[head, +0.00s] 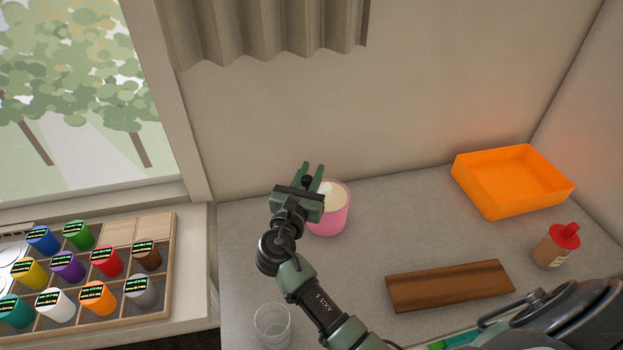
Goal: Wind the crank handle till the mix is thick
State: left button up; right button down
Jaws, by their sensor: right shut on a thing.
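A pink tub (328,222) stands on the grey counter near the back wall, with a pale cream mix (335,196) inside. My right gripper (312,176) is over the tub's left side, its two green fingers pointing toward the wall. It is shut on the crank handle (307,181), of which only a small dark knob shows between the fingers. The gripper hides the left part of the tub and most of the crank. How thick the mix is cannot be told. My left gripper is not in view.
An orange tray (489,201) sits at the back right. A red-capped bottle (553,250), a wooden board (450,285) and a clear cup (272,326) stand nearer. A wooden rack (139,229) of several coloured jars is at the left.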

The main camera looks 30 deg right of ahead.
jog(key=shift+w+d+m+g+h+b, duration=0.1)
jog(key=shift+w+m+g+h+b, duration=0.15)
jog(key=shift+m+g+h, duration=0.3)
jog(key=shift+w+d+m+g+h+b, duration=0.1)
jog(key=shift+m+g+h+b, duration=0.15)
jog(key=shift+m+g+h, duration=0.3)
jog(key=c, duration=1.3)
grip_release()
jog(key=shift+o, duration=0.5)
jog(key=shift+d, duration=0.1)
